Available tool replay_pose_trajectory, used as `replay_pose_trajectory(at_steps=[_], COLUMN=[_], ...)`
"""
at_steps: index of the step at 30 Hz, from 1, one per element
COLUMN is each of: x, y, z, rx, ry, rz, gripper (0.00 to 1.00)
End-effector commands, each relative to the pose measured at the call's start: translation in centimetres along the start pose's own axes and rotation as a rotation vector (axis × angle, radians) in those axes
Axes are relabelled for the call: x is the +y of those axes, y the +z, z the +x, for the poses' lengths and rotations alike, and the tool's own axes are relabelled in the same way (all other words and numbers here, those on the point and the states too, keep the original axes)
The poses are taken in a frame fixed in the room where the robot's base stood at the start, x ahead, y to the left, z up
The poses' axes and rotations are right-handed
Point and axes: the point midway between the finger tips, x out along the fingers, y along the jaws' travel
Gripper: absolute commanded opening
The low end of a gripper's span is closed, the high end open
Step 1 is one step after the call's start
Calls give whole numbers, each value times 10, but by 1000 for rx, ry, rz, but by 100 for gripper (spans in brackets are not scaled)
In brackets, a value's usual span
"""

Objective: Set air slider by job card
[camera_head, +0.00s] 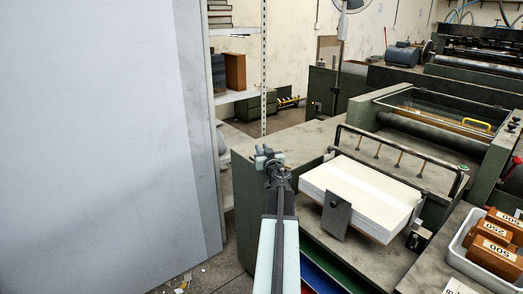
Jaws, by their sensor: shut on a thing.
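My gripper (266,157) is at the left front corner of the green feeder (252,188), at the end of my outstretched arm. It is shut on a small part there, which looks like the air slider's knob. The jaws and arm hide most of that part, and I cannot read the slider's scale or setting. A white card edge with dark marks (458,287) shows at the bottom right; I cannot tell whether it is the job card. A stack of white board (365,192) lies on the feeder, right of my gripper, behind a grey front plate (336,215).
A white tray (458,262) at the lower right holds brown weights (494,257) marked 500 and 250. A black rail (395,150) with several nozzles spans behind the stack. A large grey panel (90,150) fills the left. Shelves (236,95) stand behind it.

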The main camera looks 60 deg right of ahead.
Motion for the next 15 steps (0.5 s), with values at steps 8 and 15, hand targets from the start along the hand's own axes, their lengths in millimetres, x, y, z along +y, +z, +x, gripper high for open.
replay_pose_trajectory(at_steps=[8,15], x=[-3,-8], y=[0,0], z=[9,19], rx=[0,0], ry=[-1,0], rz=[0,0], gripper=[0,0])
